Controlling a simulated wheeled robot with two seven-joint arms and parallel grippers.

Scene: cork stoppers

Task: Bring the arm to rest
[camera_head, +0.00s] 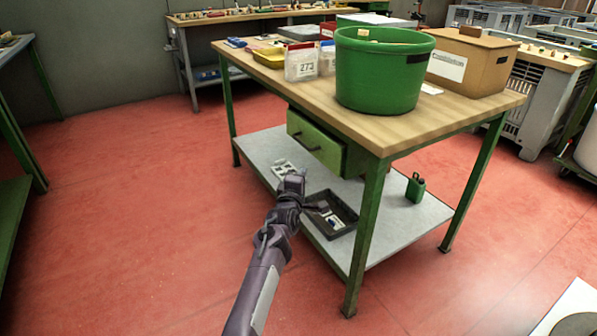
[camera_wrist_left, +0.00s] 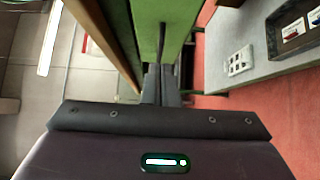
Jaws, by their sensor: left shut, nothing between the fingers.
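My left arm reaches in from the bottom of the head view, and its gripper (camera_head: 291,183) is in front of the workbench, below the green drawer (camera_head: 312,149). In the left wrist view the two dark fingers (camera_wrist_left: 161,80) are together, with nothing between them. The drawer front (camera_wrist_left: 178,22) with its dark handle (camera_wrist_left: 161,42) shows beyond the fingertips. I cannot tell whether the fingers touch it. My right gripper is not in view.
The wooden bench top (camera_head: 270,82) carries a green tub (camera_head: 380,75), a cardboard box (camera_head: 480,62) and small containers. On the lower shelf (camera_head: 262,150) are a black tray (camera_head: 345,213) and a small green can (camera_head: 415,188). Red floor (camera_head: 130,190) is clear at left.

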